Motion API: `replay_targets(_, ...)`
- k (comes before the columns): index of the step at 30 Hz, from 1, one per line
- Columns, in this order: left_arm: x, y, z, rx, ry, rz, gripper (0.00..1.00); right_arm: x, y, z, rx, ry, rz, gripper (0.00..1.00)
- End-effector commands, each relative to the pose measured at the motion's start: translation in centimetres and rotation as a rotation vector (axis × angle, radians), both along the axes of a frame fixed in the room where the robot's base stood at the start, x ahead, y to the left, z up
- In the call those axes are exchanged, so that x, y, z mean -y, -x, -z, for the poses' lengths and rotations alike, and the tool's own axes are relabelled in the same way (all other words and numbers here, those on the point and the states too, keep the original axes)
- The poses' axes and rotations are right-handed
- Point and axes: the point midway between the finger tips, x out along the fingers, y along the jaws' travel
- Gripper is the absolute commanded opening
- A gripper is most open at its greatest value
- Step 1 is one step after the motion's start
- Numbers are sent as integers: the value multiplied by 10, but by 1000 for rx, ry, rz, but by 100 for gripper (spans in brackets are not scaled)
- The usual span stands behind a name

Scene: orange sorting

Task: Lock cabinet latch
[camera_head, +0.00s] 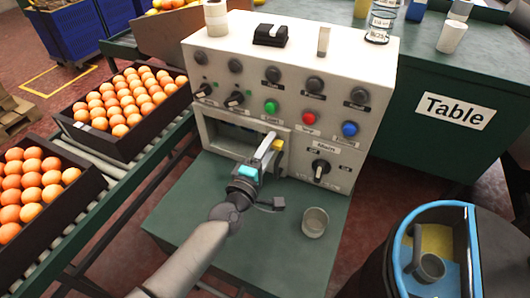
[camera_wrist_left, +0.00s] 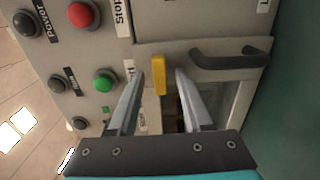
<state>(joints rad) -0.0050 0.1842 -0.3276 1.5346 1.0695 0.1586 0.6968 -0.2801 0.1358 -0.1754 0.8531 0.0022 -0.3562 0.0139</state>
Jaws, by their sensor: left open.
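The cabinet is a cream control box (camera_head: 340,60) with knobs and coloured buttons, standing on a green table. Its yellow latch (camera_head: 278,144) is beside the windowed door on the front; it also shows in the left wrist view (camera_wrist_left: 159,76). My left gripper (camera_head: 268,147) reaches up to the latch. In the left wrist view my left gripper (camera_wrist_left: 160,74) is open, with one finger on each side of the latch; I cannot tell whether either touches it. The door's dark handle (camera_wrist_left: 230,60) lies right of the latch there. My right gripper is not in view.
A grey cup (camera_head: 315,222) stands on the green table (camera_head: 190,222) right of my arm. Green (camera_head: 271,107), red (camera_head: 309,118) and blue (camera_head: 349,129) buttons sit above the latch. Crates of oranges (camera_head: 150,135) lie on the conveyor at left. A blue-rimmed bin (camera_head: 472,250) is at lower right.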

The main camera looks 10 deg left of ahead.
Motion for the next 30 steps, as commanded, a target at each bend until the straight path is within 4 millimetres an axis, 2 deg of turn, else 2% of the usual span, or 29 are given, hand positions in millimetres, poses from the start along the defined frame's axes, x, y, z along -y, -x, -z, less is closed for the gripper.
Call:
replay_targets(5, -3, 13, 0, -2, -1, 0, 50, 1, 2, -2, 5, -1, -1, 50)
replay_targets(8, -5, 29, 0, -3, -2, 2, 50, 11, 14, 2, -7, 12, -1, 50)
replay_targets(21, -21, 111, 0, -4, -2, 2, 50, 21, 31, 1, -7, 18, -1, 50)
replay_targets(30, -28, 145, 0, 0, 0, 1, 50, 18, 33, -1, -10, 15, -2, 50)
